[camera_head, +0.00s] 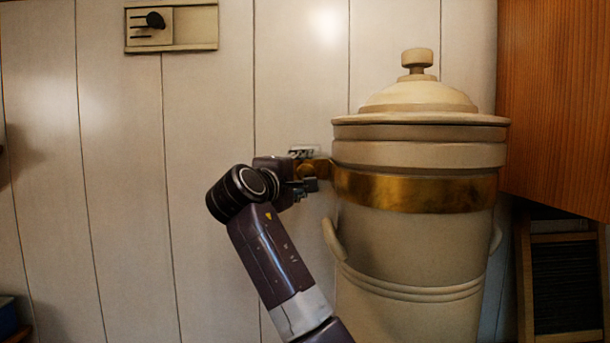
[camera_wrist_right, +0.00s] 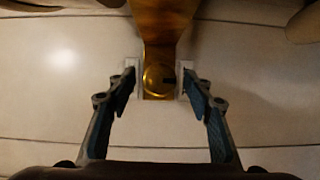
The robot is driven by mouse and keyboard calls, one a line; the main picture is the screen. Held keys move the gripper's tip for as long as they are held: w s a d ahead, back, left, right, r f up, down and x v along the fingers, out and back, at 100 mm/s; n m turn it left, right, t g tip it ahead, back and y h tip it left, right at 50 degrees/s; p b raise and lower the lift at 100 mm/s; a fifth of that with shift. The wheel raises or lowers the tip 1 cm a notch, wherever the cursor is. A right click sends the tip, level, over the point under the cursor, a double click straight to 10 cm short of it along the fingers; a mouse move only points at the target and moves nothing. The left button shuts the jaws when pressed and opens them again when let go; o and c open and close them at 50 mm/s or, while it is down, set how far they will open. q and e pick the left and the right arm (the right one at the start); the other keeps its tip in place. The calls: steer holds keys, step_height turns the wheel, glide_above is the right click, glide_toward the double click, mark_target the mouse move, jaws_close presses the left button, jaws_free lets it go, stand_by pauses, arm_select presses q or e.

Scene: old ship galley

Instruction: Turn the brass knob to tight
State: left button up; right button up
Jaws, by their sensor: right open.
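The brass knob (camera_wrist_right: 157,79) shows in the right wrist view as a small round cap with a dark mark on its right side. It sits at the end of a brass strap (camera_wrist_right: 165,25). My right gripper (camera_wrist_right: 158,82) is open, with one fingertip on each side of the knob. Narrow gaps seem to separate the tips from it; contact is hard to tell. In the head view my right gripper (camera_head: 305,178) is at the left end of the brass band (camera_head: 415,191) around a cream lidded urn (camera_head: 420,240). It mostly hides the knob there. My left gripper is out of view.
A pale plank wall (camera_head: 205,130) stands close behind. An orange wooden cabinet (camera_head: 555,90) is at right, above a dark framed rack (camera_head: 563,270). The urn's side handle (camera_head: 333,240) lies below my gripper.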

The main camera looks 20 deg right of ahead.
steer(key=v, duration=1)
steer(key=shift+s+a, duration=0.2)
steer(key=shift+s, duration=0.15)
